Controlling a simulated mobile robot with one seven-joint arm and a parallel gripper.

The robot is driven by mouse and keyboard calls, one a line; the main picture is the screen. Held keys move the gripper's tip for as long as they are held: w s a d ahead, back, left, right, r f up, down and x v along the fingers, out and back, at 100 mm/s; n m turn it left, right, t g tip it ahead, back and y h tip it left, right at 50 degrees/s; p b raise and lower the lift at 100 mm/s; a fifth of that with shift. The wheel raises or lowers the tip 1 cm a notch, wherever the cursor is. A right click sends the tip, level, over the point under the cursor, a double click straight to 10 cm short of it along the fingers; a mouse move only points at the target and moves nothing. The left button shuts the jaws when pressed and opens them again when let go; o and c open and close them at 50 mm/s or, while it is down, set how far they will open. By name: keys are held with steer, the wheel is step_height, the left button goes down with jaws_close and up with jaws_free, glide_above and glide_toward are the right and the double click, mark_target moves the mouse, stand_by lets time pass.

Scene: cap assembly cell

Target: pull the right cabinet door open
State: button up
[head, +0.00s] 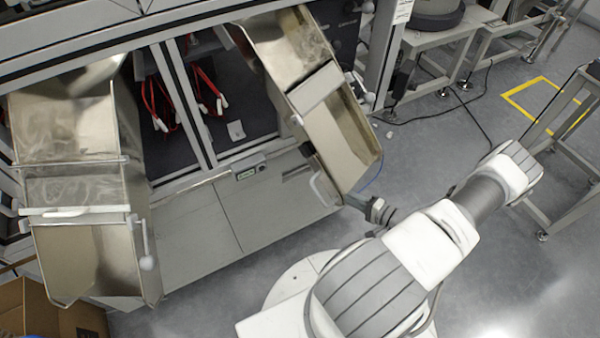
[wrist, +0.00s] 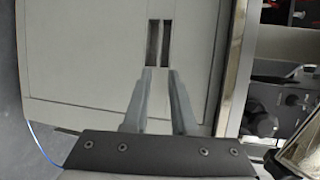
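The right cabinet door (head: 268,208) is a flat grey panel low in the cell's front. It looks closed, flush with the left door (head: 190,238). In the wrist view the door panel (wrist: 90,45) fills most of the picture. Its handle (wrist: 159,42) shows as a light upright bar between two dark slots. My gripper (wrist: 160,71) is open and empty, with the fingertips just short of the handle and roughly lined up with it. I cannot tell whether they touch the door.
The right metal chute (head: 338,135) hangs out in front of the door beside my wrist. A left metal chute (head: 85,180) stands at the far left, above a cardboard box (head: 75,318). A metal table frame (head: 570,165) stands at right.

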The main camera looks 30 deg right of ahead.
steer(key=b, duration=0.2)
glide_toward(302, 173)
steer(key=w+a, duration=0.2)
steer(key=w+a+r, duration=0.1)
steer(key=w, duration=0.1)
steer(key=w+a+r, duration=0.1)
steer(key=w+a, duration=0.1)
steer(key=shift+w+a+r, duration=0.1)
steer(key=shift+a+r, duration=0.15)
steer(key=shift+a, duration=0.05)
steer(key=shift+c, duration=0.2)
jaws_close()
stand_by(0.8)
